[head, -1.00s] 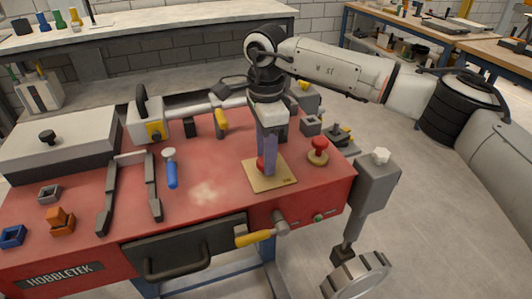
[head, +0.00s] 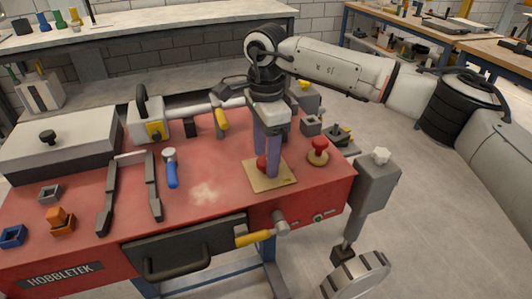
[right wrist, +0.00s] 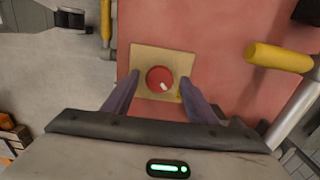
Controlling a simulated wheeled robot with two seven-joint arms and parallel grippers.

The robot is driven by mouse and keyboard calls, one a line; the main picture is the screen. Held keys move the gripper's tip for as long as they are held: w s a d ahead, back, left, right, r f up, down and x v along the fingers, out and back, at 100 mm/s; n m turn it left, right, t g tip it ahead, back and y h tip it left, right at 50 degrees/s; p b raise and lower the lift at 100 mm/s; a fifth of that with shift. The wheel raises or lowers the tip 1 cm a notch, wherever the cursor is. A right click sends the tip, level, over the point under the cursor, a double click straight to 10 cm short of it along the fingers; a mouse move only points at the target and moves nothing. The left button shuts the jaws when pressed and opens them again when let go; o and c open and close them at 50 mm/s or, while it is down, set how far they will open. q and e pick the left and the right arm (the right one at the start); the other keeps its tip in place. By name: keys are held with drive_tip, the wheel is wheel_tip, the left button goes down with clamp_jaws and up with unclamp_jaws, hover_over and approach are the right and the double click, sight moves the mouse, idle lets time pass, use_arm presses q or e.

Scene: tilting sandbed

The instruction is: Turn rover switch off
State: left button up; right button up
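The rover switch looks like a round red knob (right wrist: 158,76) with a short white mark toward its lower right in the right wrist view. It sits on a square tan plate (right wrist: 144,55) on the red bench top. In the head view the knob (head: 262,163) shows partly behind a finger, on the plate (head: 284,182). My right gripper (head: 267,168) points down over the plate. Its two purple fingers are apart, one on each side of the knob in the right wrist view (right wrist: 159,78). I cannot tell if they touch it. My left gripper is out of view.
A red mushroom button (head: 318,148) stands close right of the plate. A yellow-handled crank (head: 258,238) juts from the bench front. A blue-handled tool (head: 172,170) lies left on the red bench top (head: 215,165). The bench surface between it and the plate is clear.

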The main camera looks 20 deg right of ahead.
wheel_tip(320, 180, up, 10)
drive_tip(key=shift+r, duration=0.15)
idle(0.4)
idle(0.3)
